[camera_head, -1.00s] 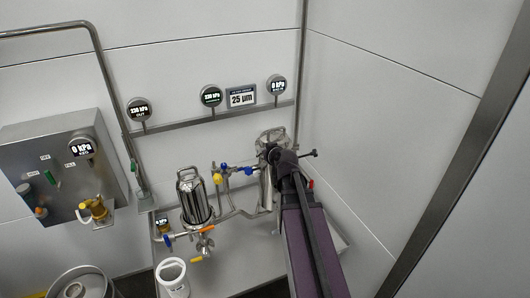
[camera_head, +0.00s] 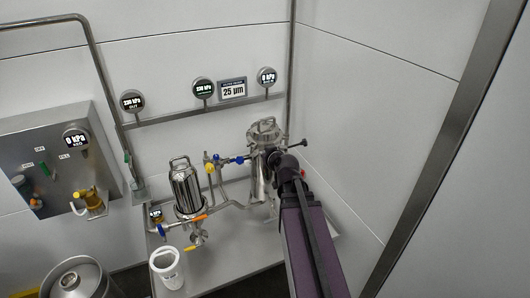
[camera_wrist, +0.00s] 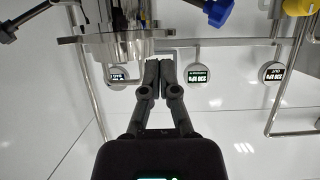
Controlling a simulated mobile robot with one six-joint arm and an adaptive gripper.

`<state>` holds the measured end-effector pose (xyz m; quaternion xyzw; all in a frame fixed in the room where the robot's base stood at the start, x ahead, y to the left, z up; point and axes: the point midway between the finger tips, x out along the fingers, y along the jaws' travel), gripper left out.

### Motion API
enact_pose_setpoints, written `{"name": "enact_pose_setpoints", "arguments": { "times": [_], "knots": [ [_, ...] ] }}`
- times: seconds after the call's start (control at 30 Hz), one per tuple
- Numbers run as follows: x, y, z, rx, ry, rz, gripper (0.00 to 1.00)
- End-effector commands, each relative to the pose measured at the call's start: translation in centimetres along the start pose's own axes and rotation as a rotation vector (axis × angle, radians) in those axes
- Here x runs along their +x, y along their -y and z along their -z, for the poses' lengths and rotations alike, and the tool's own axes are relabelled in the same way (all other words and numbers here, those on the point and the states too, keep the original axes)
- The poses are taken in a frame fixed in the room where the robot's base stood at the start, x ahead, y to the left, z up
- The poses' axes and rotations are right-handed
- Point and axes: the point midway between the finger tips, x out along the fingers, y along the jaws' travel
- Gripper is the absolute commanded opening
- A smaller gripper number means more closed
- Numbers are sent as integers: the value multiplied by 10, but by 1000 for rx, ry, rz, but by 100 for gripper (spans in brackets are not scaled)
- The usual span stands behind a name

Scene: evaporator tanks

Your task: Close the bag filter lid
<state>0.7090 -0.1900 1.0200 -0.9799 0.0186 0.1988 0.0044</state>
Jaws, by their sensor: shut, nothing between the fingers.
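The bag filter (camera_head: 261,172) is the steel housing at the right end of the bench in the head view. Its lid (camera_head: 265,130), with a handle on top, shows over the housing's mouth. I cannot tell whether it is fully seated. My arm's end covers the housing's right side and hides my fingers in the head view. In the wrist view, which looks upside down, a round steel flange of the filter (camera_wrist: 112,45) fills the upper left. My gripper (camera_wrist: 160,68) is shut and empty, close beside the flange; contact is unclear.
A second steel filter housing (camera_head: 186,190) stands left on the bench, with blue, yellow and orange valve handles between and below. A white bucket (camera_head: 167,268) stands in front. Gauges and a 25 µm sign (camera_head: 232,90) hang behind. A wall closes off the right.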

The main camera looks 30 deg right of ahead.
Motion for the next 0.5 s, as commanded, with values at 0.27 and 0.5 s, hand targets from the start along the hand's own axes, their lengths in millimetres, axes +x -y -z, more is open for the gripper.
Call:
{"name": "enact_pose_setpoints", "arguments": {
  "times": [0.27,0.5],
  "knots": [
    [-3,1,-8,0,0,1,0],
    [-4,0,-7,0,0,0,0]
  ]
}}
